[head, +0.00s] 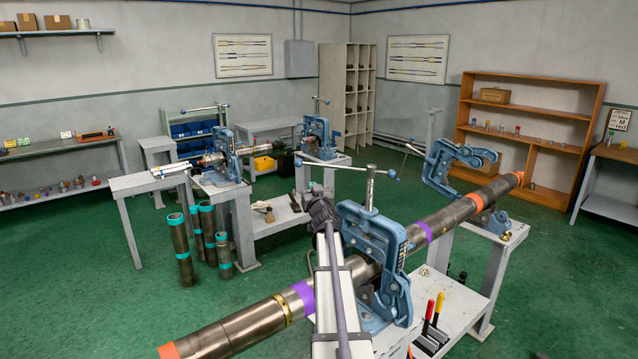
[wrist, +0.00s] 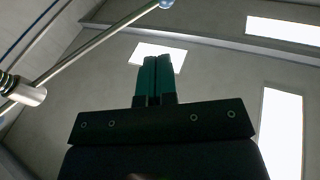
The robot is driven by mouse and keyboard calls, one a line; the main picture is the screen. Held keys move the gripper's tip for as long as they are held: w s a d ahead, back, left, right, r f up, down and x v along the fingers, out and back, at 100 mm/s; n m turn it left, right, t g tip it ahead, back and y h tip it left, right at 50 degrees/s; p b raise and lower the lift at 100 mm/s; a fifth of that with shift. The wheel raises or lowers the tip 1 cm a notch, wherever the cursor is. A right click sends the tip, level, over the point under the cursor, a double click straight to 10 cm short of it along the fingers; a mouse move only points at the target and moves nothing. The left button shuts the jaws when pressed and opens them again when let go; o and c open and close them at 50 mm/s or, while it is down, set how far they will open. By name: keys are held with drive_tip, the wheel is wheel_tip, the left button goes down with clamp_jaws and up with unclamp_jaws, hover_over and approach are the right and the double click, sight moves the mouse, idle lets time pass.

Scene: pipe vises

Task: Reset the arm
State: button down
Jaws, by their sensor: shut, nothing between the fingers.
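My gripper (wrist: 155,62) shows in the wrist view with its two teal fingers pressed together and nothing between them. It points up toward the ceiling lights. In the head view my arm rises in the lower middle, beside the near blue vise (head: 372,255); my fingertips cannot be made out there. That vise is around a long dark pipe (head: 452,215) with purple and orange bands. A second blue vise (head: 447,165) at the right stands with its upper frame swung up, over the pipe's far end. A metal handle rod (wrist: 100,45) crosses the wrist view's upper left, apart from my fingers.
The near workbench (head: 460,305) carries red and yellow handled tools (head: 433,312). Two more blue vises (head: 225,155) (head: 318,138) stand on benches behind. Upright pipes with teal ends (head: 180,248) stand on the floor at left. Green floor (head: 80,270) is open at left.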

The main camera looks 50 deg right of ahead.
drive_tip(key=shift+s+a+f, duration=0.1)
drive_tip(key=shift+s+a, duration=0.1)
drive_tip(key=shift+a, duration=0.3)
drive_tip(key=shift+s+a+f, duration=0.1)
drive_tip(key=shift+s+a, duration=0.1)
drive_tip(key=shift+a, duration=0.3)
